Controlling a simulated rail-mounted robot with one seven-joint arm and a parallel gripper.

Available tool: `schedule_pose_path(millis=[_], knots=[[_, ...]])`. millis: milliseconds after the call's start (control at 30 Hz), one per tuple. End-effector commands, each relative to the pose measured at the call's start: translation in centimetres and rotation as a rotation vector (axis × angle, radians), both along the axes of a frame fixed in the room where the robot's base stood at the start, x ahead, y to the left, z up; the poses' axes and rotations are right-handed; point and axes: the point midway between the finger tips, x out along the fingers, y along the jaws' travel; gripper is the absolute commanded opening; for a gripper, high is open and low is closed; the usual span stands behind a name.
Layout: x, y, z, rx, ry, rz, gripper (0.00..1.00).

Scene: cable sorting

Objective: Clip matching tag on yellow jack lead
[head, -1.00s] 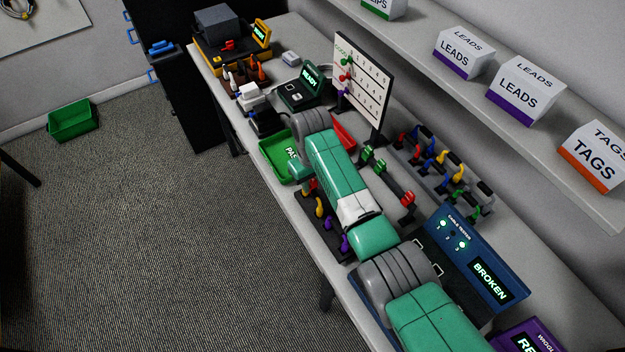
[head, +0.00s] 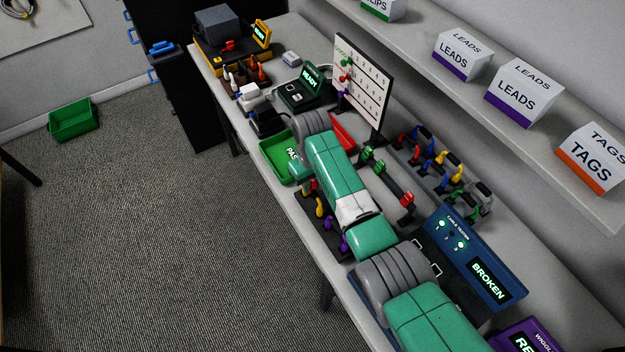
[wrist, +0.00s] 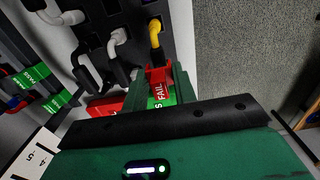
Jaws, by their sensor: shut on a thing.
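In the wrist view, a yellow jack lead (wrist: 155,33) stands in a dark rack just beyond my gripper (wrist: 160,85). My green fingers are shut on a red tag (wrist: 163,92) marked FAIL. The tag's red clip end is at the base of the yellow plug, touching or very close to it; I cannot tell whether it is clipped on. A green patch with a white S shows beside the tag, mostly hidden. In the head view, a yellow plug (head: 320,207) shows in the rack at the bench front, while my arm hides my fingertips.
White-grey plugs (wrist: 118,40) stand close left of the yellow lead. A green PASS tray (head: 275,165) and red tray (head: 343,133) lie near my arm. A blue cable tester (head: 480,265) reads BROKEN. A tag board (head: 362,85) and a rack of coloured plugs (head: 440,165) stand behind.

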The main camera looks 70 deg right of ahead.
Motion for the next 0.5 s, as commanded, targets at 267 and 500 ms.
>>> schedule_pose_path(millis=[267, 500], knots=[[0.00, 0.00, -0.04, 0.000, 0.000, 0.000, 0.06], [0.01, 0.02, -0.56, 0.001, 0.001, 0.001, 0.06]])
